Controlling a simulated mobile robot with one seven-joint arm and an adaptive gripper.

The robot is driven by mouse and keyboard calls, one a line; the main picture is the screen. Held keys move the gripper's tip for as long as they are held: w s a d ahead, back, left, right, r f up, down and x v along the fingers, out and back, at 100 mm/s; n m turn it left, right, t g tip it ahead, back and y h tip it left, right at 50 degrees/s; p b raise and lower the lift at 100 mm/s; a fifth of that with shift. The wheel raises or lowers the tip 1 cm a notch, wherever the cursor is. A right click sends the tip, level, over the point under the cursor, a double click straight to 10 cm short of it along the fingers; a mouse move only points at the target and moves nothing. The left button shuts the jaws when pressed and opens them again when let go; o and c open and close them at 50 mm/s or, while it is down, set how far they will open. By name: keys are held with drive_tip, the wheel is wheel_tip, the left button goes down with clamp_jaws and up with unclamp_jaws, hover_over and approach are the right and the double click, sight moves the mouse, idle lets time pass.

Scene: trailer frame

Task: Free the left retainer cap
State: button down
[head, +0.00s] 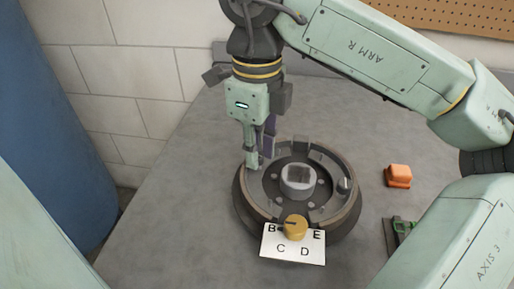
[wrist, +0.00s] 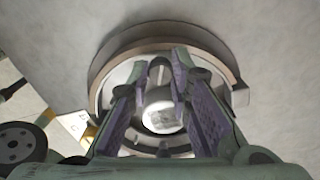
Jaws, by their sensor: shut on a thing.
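My gripper (head: 257,162) points down at the left side of a round dark fixture (head: 243,205). In the wrist view its two purple-padded fingers reach over the ring, with a small dark rounded piece, the left retainer cap (wrist: 158,66), between their tips. My gripper is shut on this cap. In the head view the fingers hide the cap. I cannot tell whether the held cap is seated or loose.
A yellow knob (head: 296,228) with a dark pointer is at the fixture's front, by a white card (head: 292,250) lettered B, C, D, E. An orange block (head: 398,176) and a green-and-dark part (head: 400,230) lie to the right. The grey table (head: 180,220) is clear on the left.

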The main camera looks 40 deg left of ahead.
drive_tip(key=n, duration=0.4)
drive_tip(key=shift+n, duration=0.4)
idle(0.4)
drive_tip(key=c, duration=1.4)
unclamp_jaws()
drive_tip(key=shift+c, duration=0.2)
wheel_tip(320, 180, up, 12)
